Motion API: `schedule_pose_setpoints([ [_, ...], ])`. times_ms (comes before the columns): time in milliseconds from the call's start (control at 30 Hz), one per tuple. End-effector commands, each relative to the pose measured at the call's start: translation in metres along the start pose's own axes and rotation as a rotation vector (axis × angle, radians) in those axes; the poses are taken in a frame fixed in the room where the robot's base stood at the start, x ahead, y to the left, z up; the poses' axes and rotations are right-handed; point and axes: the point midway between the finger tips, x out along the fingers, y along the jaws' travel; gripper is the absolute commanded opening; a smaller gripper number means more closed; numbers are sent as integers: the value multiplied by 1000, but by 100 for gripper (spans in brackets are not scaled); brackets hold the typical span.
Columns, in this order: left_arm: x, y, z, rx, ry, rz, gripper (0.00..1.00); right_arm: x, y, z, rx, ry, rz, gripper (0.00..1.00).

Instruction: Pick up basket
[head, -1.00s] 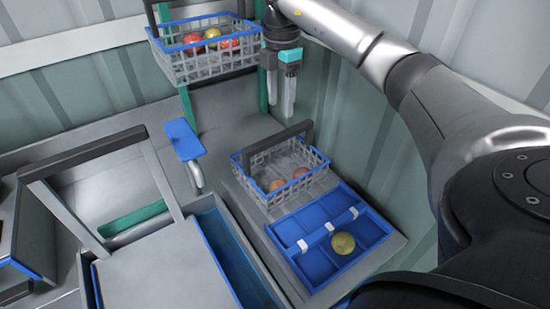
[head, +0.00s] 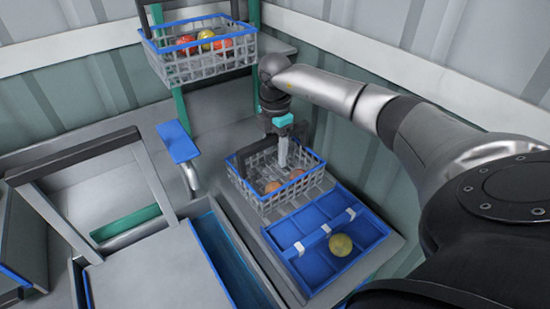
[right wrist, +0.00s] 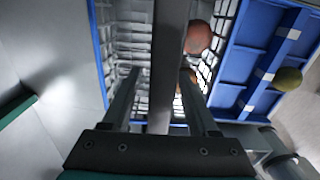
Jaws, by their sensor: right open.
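The lower wire basket (head: 262,205) has grey mesh walls, a blue rim and a raised dark handle, and stands on the grey bench. It holds a few tomatoes (head: 297,174). A second basket (head: 208,66) of the same kind, with red and yellow tomatoes, sits on a raised shelf at the back. My right gripper (head: 283,163) is open and points down over the lower basket at its handle. In the right wrist view the handle (right wrist: 170,50) runs between the two open fingers (right wrist: 160,72). Contact cannot be told. My left gripper is out of view.
A blue divided tray (head: 313,268) with one yellowish tomato (head: 341,245) lies right in front of the lower basket. A grey panel box with a frame (head: 160,270) stands to the left. A blue plate on a post (head: 179,142) is near the basket's left.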

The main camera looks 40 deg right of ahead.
Motion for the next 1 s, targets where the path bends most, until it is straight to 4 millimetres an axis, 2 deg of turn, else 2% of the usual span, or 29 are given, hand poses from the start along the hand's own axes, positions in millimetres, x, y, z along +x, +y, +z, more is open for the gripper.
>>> schedule_pose_setpoints([
  [267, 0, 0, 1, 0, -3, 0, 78, 3, 0, 0, 0, 0, 2, 60],
  [800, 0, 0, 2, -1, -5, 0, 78, 3, 0, 0, 0, 0, 2, 0],
  [1000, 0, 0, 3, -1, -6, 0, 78, 3, 0, 0, 0, 0, 2, 0],
])
